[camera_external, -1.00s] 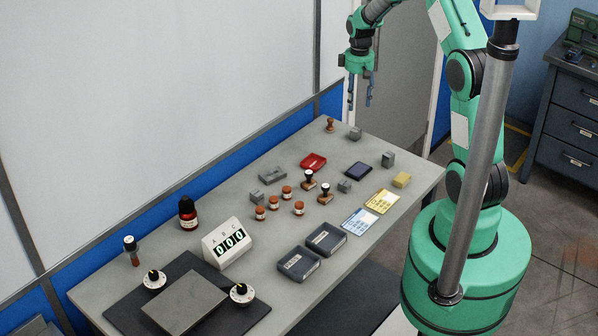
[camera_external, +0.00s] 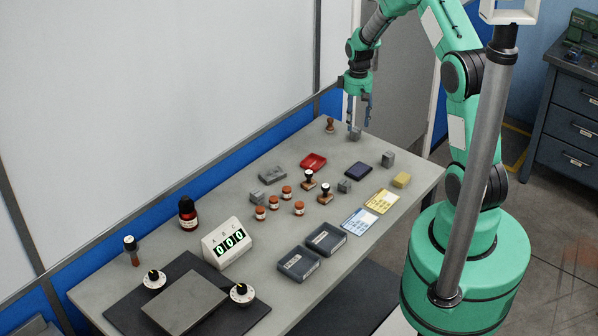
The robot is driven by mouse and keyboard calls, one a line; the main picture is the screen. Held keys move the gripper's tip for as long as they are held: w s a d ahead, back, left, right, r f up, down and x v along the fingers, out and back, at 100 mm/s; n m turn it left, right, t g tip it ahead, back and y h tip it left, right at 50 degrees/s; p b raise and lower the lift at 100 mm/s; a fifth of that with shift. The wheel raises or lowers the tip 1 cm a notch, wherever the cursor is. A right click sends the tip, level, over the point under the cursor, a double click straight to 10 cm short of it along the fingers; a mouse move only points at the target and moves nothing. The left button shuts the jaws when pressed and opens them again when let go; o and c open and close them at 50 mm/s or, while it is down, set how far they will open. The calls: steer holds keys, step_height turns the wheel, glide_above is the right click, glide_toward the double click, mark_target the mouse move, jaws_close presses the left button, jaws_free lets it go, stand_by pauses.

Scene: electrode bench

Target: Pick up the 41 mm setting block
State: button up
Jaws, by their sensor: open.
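Several small grey metal blocks stand on the bench, and I cannot read a size on any of them. One grey block (camera_external: 355,134) is at the far end, just below my gripper. Another grey block (camera_external: 388,159) is near the right edge, and a third grey block (camera_external: 344,186) is mid-bench beside a stamp. Which one is 41 mm cannot be told. My gripper (camera_external: 358,122) points down with its blue-grey fingers apart and nothing seen between them. Its fingertips are close above or around the far block; the exact gap is unclear.
A wooden stamp (camera_external: 330,125) stands left of my gripper. A red tray (camera_external: 313,161), dark pad (camera_external: 358,171), yellow block (camera_external: 401,180), brown jars (camera_external: 287,192) and dark trays (camera_external: 326,239) cover the bench (camera_external: 185,255). A wall panel runs along the far side.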

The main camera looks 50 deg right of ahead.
mark_target(358, 127)
steer(key=shift+d+f+b, duration=0.15)
steer(key=shift+f+b, duration=0.2)
steer(key=shift+f, duration=2.3)
steer(key=shift+c, duration=0.3)
jaws_close()
